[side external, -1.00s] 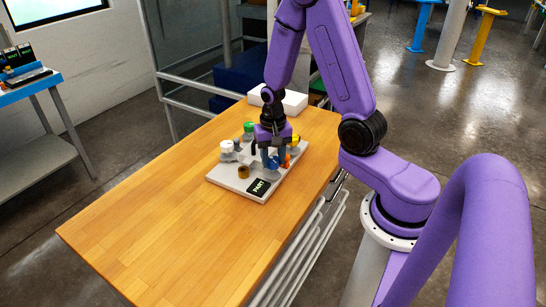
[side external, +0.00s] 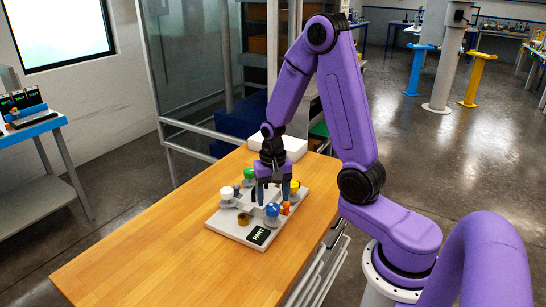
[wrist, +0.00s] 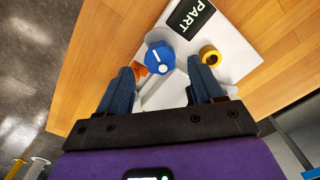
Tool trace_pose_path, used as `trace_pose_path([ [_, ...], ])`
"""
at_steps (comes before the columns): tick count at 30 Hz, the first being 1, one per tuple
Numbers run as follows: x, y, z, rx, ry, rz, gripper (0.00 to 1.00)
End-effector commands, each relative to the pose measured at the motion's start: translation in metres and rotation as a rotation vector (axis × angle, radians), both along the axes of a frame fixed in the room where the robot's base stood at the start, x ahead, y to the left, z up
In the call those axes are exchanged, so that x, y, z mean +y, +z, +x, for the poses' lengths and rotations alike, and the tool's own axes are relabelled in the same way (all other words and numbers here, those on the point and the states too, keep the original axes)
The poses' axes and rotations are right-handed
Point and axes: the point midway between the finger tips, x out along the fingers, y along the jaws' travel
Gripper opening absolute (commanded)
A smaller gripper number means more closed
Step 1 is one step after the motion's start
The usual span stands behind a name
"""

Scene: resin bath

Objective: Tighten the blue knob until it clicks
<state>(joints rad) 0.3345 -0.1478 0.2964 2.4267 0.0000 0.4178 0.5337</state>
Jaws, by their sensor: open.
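The blue knob (side external: 272,211) has a white mark on its top and sits near the front right of a pale panel (side external: 226,228). In the wrist view the blue knob (wrist: 157,62) shows between and just beyond my fingertips, its white mark pointing down and to the right. My gripper (side external: 274,194) is open, with its two fingers pointing down above the panel. In the wrist view my gripper (wrist: 160,76) shows nothing held, and its fingers appear apart from the knob.
On the panel are a white knob (side external: 227,193), a green knob (side external: 248,174), a yellow knob (side external: 294,185), an orange part (side external: 285,208), a brass ring (side external: 243,219) and a display reading PART (side external: 258,236). A white box (side external: 292,148) stands behind. The front table (side external: 150,250) is clear.

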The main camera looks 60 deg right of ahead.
Motion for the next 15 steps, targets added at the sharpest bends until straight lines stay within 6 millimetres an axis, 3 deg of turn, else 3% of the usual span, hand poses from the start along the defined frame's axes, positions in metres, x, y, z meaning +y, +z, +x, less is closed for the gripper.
trace_pose_path([
  [15, 0.0, 0.09, 0.001, -0.007, 0.0, -0.001, 0.67],
])
